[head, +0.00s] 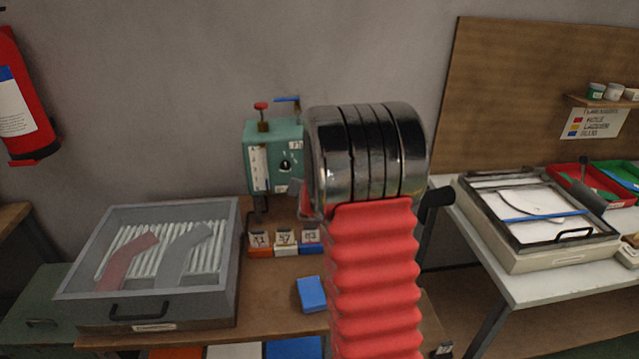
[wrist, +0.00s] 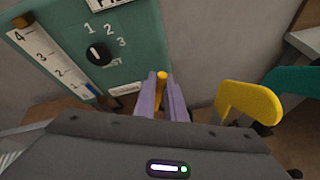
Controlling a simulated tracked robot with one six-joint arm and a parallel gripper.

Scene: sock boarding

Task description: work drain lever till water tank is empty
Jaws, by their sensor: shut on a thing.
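The teal water tank unit (head: 259,150) stands at the back of the brown bench. It also fills the upper left of the wrist view (wrist: 75,25). Its white scale (wrist: 45,50) shows a small blue mark (wrist: 90,87) near the low end. A black knob (wrist: 98,53) sits beside the numbers 1, 2 and 3. My gripper (wrist: 162,92) has pale purple fingers shut on a yellow-orange lever (wrist: 162,77) low on the unit's right side. Only the lever's tip shows between the fingers. In the head view my arm hides most of the gripper and the lever.
A yellow flat shape (wrist: 249,101) stands right of my gripper, with a teal one (wrist: 293,80) behind it. A grey lidded tray (head: 85,240) is on the bench's left. Small numbered blocks (head: 285,250) and a blue block (head: 311,294) lie in front of the unit.

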